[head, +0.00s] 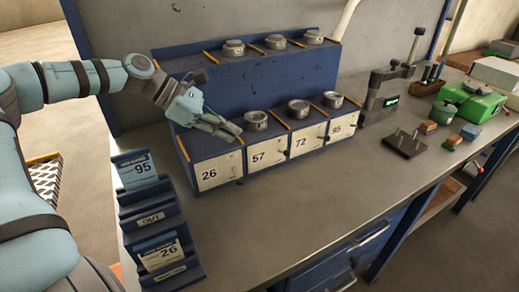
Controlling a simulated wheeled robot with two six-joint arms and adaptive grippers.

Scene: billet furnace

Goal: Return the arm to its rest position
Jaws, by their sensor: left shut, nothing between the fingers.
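My left arm comes in from the left edge. Its gripper (218,127) is shut and empty, above the top of the bay marked 26 (218,171) on the blue rack (255,78). I cannot tell whether the fingertips touch the rack. No metal piece shows on that front bay. My right gripper is not in view.
Round metal pieces (299,108) stand on the other front bays and the upper shelf. A blue card holder (150,215) with cards 95 and 26 stands at front left. A height gauge (385,90), dark plate (407,143) and green box (470,100) stand right. The front bench is clear.

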